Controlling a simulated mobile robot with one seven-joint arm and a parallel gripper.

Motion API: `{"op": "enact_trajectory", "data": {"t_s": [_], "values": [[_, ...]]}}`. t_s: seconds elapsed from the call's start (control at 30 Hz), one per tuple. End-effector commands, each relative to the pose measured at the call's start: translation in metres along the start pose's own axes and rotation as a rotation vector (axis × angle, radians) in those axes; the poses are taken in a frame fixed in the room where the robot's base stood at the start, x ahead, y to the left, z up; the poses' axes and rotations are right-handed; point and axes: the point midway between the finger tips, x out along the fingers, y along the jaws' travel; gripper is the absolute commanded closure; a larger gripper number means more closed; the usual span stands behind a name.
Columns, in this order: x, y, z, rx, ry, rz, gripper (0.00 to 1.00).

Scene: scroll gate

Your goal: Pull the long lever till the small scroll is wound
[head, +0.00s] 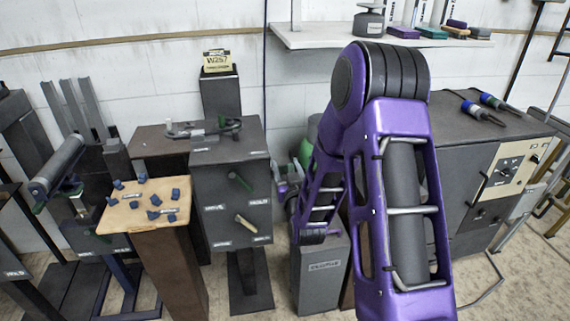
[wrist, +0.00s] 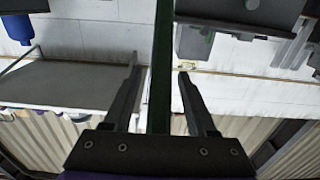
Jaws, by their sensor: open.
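In the wrist view my gripper (wrist: 159,75) is open. A long dark green bar (wrist: 161,50) runs between its two fingers, with a gap showing on the right side; I cannot tell for sure that it is the long lever. In the head view my purple arm reaches down beside a dark grey box on a stand (head: 231,200), and its end is mostly hidden behind my own links. The box front has a short green lever (head: 240,181) and a cream lever (head: 245,222). A grey roller (head: 58,164) on a stand is at the left; which thing is the small scroll is unclear.
A brown pedestal (head: 165,262) with several small blue pieces on its pale top stands left of the box. A grey block (head: 320,272) stands below my arm. A grey cabinet (head: 478,165) is at the right. A wall shelf (head: 320,36) hangs at the back.

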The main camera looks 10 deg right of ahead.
Motion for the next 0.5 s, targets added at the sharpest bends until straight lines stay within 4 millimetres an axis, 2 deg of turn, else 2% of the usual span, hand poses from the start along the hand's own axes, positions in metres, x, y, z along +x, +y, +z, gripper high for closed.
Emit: {"op": "enact_trajectory", "data": {"t_s": [0.23, 0.5], "values": [[-0.0001, -0.0001, 0.0, 0.0, 0.0, 0.0, 0.44], [-0.0001, -0.0001, 0.0, 0.0, 0.0, 0.0, 0.93]]}}
